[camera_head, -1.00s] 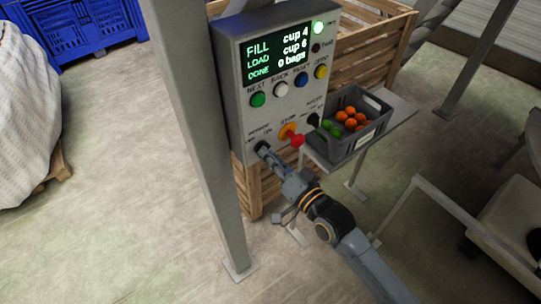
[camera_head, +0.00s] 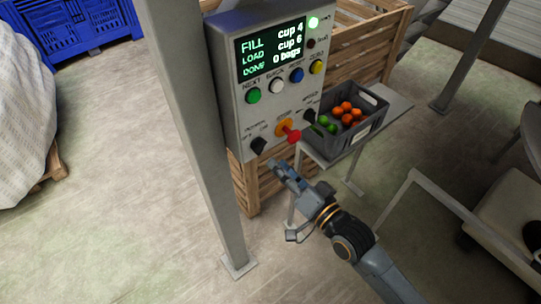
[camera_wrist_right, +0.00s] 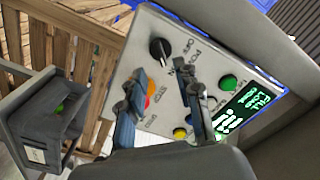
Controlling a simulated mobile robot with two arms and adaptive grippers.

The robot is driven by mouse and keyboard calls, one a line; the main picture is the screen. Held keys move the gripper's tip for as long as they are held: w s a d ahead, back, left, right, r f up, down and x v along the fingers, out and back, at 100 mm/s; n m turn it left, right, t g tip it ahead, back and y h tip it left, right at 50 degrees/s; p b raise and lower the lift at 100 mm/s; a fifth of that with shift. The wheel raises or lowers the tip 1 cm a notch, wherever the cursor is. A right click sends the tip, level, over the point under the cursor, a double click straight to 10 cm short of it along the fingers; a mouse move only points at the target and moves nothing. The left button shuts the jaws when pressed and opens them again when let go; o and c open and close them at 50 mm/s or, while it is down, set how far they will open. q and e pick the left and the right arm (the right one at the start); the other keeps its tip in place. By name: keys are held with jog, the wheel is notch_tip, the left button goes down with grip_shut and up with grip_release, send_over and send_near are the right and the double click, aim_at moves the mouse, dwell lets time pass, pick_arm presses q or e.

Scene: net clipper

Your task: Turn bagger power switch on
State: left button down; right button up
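The grey bagger control box (camera_head: 238,121) has a lit screen (camera_head: 271,48) reading FILL cup 4, LOAD cup 6, DONE 0 bags. Its black power switch (camera_head: 258,145) is at the lower left of the panel; I cannot tell for sure which way it points. The switch also shows in the right wrist view (camera_wrist_right: 160,51), beyond the fingertips. My right gripper (camera_head: 277,167) is below and right of the switch, apart from it. In the right wrist view the gripper (camera_wrist_right: 166,76) has its fingers spread with nothing between them. My left gripper is not in view.
A red stop button (camera_head: 293,136) sticks out right of the switch. A grey crate (camera_head: 345,148) of fruit stands on a shelf at right. A metal post (camera_head: 188,120) stands close at left.

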jog(key=v, duration=0.6)
dwell(0.5)
